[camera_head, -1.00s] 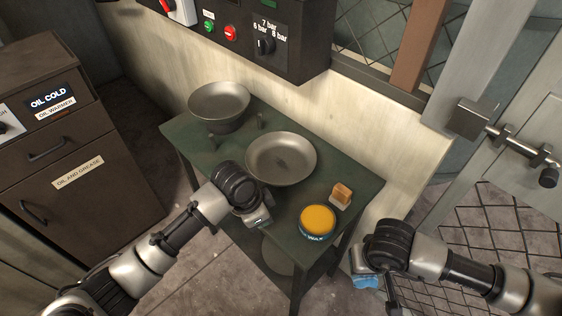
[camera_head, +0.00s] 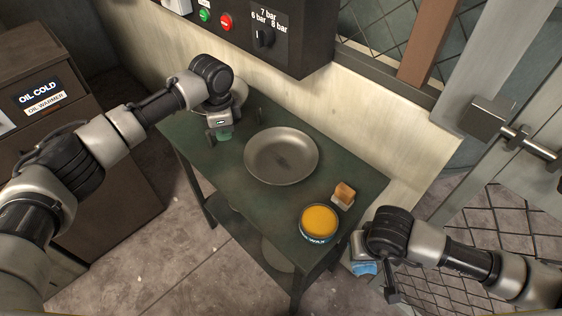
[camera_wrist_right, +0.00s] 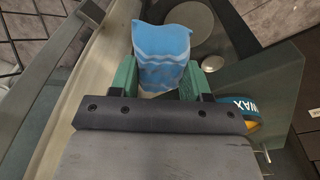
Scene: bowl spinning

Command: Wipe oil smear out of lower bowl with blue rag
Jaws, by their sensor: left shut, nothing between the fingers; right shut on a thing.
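The wide metal bowl (camera_head: 282,156) lies on the green table, lower in the head view than the other bowl, with a dark smear in its middle. The other metal bowl (camera_head: 241,91) is at the back left, mostly hidden by my left gripper. My left gripper (camera_head: 222,134) points down in front of that bowl, left of the wide bowl, shut and empty. My right gripper (camera_head: 362,262) is beyond the table's right front edge, shut on the blue rag (camera_head: 364,268). The right wrist view shows the rag (camera_wrist_right: 162,55) between the green fingers.
A yellow-topped wax tin (camera_head: 319,222) and a small orange-brown block (camera_head: 344,194) stand at the table's right end. A control box (camera_head: 270,35) hangs on the wall behind. A brown oil cabinet (camera_head: 60,120) is at the left.

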